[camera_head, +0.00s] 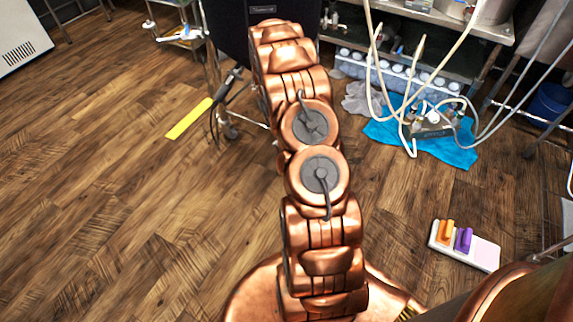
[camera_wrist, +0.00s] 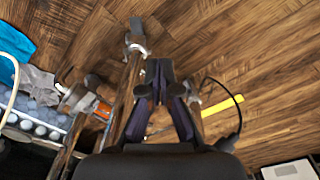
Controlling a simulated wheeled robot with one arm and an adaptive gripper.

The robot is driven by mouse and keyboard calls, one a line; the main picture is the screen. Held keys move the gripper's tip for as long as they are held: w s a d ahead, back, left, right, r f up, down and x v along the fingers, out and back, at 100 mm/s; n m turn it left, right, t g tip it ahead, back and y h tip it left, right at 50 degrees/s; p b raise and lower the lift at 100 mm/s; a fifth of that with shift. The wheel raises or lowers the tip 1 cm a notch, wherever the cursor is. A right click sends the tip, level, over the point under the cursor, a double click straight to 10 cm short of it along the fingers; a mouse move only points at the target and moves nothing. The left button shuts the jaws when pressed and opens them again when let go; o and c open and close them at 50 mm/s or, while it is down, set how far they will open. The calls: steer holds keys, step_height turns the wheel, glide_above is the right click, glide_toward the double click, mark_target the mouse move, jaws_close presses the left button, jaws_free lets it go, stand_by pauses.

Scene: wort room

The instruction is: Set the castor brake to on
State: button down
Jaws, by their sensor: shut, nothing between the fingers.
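My gripper (camera_wrist: 158,66) is shut and empty in the wrist view, its dark fingers pointing down toward the wooden floor. Just left of the fingertips is a grey castor (camera_wrist: 135,38) at the end of a metal leg. Further left, another castor (camera_wrist: 76,98) shows with a small orange part (camera_wrist: 102,112) beside it, apart from my fingers. I cannot tell which part is the brake or how it is set. In the head view a castor (camera_head: 230,129) stands at the foot of a metal-legged stand, left of my arm. My arm hides part of the stand.
A yellow strip (camera_head: 189,118) lies on the floor. A white block with orange and purple pieces (camera_head: 484,254) lies at the right. A blue cloth (camera_head: 457,152) with hoses and fittings lies before a metal shelf (camera_head: 440,62).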

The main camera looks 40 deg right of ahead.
steer(key=shift+m+t, duration=0.3)
steer(key=shift+m, duration=0.2)
steer(key=d+f+b, duration=0.2)
steer(key=f, duration=0.4)
steer(key=d+f+b, duration=0.1)
steer(key=d+f, duration=0.2)
steer(key=f, duration=0.4)
steer(key=d+f+b, duration=0.2)
steer(key=d+f, duration=0.1)
steer(key=f, duration=0.4)
steer(key=shift+s+d+f+b, duration=0.1)
steer(key=shift+s+d+b, duration=0.05)
steer(key=shift+s+b, duration=0.15)
steer(key=shift+f, duration=0.2)
steer(key=shift+w+d+f+b, duration=0.1)
steer(key=shift+w+f+b, duration=0.1)
steer(key=shift+f+b, duration=1.1)
steer(key=shift+w+d+f+b, duration=0.15)
steer(key=shift+f+b, duration=0.4)
steer(key=shift+f, duration=1.45)
steer(key=shift+a, duration=0.1)
